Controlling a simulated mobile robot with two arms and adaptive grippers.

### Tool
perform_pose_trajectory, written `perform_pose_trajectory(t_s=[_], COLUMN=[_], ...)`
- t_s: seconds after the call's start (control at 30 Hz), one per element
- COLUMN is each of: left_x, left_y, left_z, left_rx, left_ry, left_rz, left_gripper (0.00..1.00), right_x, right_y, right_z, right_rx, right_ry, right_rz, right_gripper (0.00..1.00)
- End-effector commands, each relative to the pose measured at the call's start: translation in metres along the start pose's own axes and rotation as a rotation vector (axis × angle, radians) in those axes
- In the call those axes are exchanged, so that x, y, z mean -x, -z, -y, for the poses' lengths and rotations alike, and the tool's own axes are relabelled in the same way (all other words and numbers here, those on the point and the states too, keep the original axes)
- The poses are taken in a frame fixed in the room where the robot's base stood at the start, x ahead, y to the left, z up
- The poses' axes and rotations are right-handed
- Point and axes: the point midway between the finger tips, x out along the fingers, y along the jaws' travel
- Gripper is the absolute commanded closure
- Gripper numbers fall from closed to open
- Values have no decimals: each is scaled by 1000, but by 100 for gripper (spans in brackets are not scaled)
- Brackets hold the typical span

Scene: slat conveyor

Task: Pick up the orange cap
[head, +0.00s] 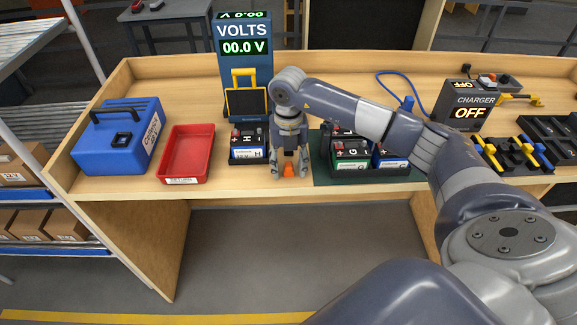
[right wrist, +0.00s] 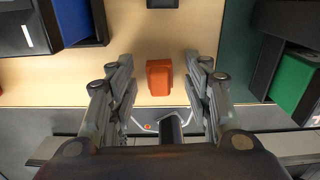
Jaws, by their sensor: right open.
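The orange cap (head: 289,171) stands on the wooden bench top near its front edge, between a battery at left and a green mat at right. In the right wrist view the cap (right wrist: 158,77) lies between the two finger pairs, with a gap on each side. My right gripper (head: 289,173) points down over the cap and is open; its fingers (right wrist: 160,75) touch nothing that I can see. My left gripper is not in view.
A battery (head: 246,156) stands left of my right gripper; more batteries (head: 352,160) stand on the green mat (head: 321,178) at right. A red tray (head: 187,180), a blue box (head: 103,155), a volts display (head: 243,60) and a charger (head: 468,97) are also on the bench.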

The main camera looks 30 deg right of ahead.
Motion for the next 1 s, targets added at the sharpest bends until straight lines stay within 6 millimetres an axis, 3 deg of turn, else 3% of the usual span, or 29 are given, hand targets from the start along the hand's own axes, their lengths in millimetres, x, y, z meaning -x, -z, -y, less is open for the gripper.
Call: perform_pose_trajectory(t_s=[0.03,0.2,0.27,0.73,1.0], left_x=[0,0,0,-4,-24], left_y=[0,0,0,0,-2], left_z=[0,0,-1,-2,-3], left_rx=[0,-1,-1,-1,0], left_ry=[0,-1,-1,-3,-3], left_rz=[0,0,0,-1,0], left_gripper=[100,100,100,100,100], right_x=[0,0,0,5,33], right_y=[0,0,0,0,5], right_z=[0,0,0,-1,4], right_rx=[0,0,0,0,1], right_ry=[0,-1,-1,-2,0], right_rz=[0,0,0,1,1], right_gripper=[54,82,87,87,87])
